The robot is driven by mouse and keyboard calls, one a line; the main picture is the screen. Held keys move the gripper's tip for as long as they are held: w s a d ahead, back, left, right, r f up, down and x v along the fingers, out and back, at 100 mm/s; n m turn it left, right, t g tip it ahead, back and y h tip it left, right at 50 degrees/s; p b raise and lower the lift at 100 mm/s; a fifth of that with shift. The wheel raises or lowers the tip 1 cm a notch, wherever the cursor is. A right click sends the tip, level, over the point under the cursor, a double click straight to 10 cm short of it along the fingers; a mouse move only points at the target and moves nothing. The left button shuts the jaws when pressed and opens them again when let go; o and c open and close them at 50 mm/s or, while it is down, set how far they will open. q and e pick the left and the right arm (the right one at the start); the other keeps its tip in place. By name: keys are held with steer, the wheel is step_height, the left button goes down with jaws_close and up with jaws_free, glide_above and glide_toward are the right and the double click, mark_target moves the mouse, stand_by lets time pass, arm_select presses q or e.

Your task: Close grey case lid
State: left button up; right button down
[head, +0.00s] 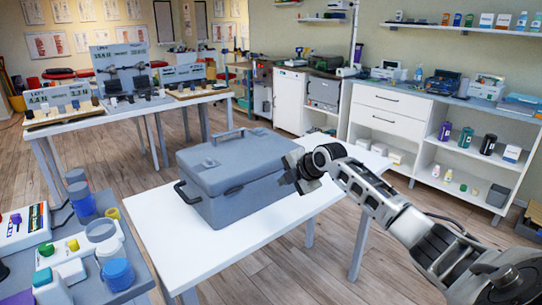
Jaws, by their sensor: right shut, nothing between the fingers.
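The grey case (240,203) stands on a white table (165,235) in the middle of the head view. Its grey lid (225,160) lies down over the body, with a seam along the front and a handle on top. I see no clear gap at the seam, but the right rear corner is partly hidden by my arm. My right gripper (297,174) is at the right end of the case, close to the lid edge, shut and empty. I cannot tell whether it touches the case. My left gripper is not in view.
A grey table (135,280) with blue jars and white boxes is at the lower left. Another white table (120,112) with small blocks stands behind. A white cabinet and shelves (390,120) line the right wall. The white table is clear in front of the case.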

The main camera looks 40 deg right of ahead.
steer(key=s+d+m+t+h, duration=0.3)
steer(key=d+m+h, duration=0.15)
steer(key=m, duration=0.45)
steer(key=s+a+f+m+y, duration=0.2)
steer(key=s+a+f, duration=0.2)
steer(key=a+f, duration=0.4)
steer(key=s+a+f+m+y, duration=0.2)
steer(key=s+a+f, duration=0.25)
steer(key=a, duration=0.55)
steer(key=s+a+f+m+g+y, duration=0.1)
steer(key=s+a+f, duration=0.1)
steer(key=s+a, duration=0.6)
steer(key=s+a+f+m+g+y, duration=0.1)
steer(key=s+a+f+m+y, duration=0.1)
steer(key=s+a, duration=0.6)
steer(key=a+f, duration=0.1)
steer(key=a, duration=0.4)
steer(key=shift+s+f, duration=0.25)
steer(key=shift+s, duration=0.15)
steer(key=shift+y, duration=0.25)
